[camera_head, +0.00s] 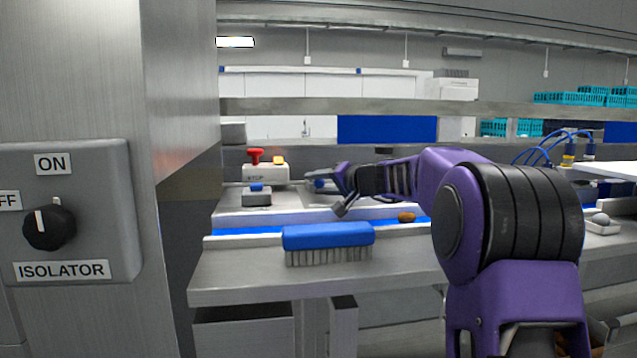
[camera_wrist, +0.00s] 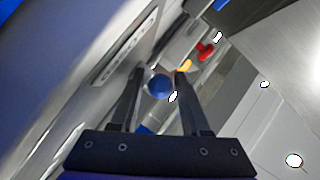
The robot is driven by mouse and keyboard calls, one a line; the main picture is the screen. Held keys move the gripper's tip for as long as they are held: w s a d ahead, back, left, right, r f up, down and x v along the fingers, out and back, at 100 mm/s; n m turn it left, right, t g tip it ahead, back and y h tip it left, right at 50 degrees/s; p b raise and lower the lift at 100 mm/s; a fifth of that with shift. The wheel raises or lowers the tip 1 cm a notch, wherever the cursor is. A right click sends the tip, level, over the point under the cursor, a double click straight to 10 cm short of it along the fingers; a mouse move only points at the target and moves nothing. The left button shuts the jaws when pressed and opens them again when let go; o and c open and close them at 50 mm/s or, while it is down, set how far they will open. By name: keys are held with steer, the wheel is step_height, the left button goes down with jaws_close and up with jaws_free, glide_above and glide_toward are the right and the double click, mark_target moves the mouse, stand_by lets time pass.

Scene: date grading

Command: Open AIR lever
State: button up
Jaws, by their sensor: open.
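No AIR label is readable in either view. In the wrist view a round blue knob (camera_wrist: 158,86) shows between the two fingers of my gripper (camera_wrist: 160,74), which is open. I cannot tell whether the fingers touch it or whether it is the AIR lever's handle. In the head view my gripper (camera_head: 318,172) is over the back of the bench, right of the STOP box (camera_head: 266,174). A bit of blue shows just below it, mostly hidden by my arm.
The STOP box has a red button (camera_head: 255,155) and a yellow part. A small grey box with a blue top (camera_head: 257,196) stands before it. A blue brush (camera_head: 328,236) lies at the bench front, a brown date (camera_head: 406,217) behind. A steel isolator panel (camera_head: 70,210) fills the left.

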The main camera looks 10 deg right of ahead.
jaws_close()
stand_by(1.5)
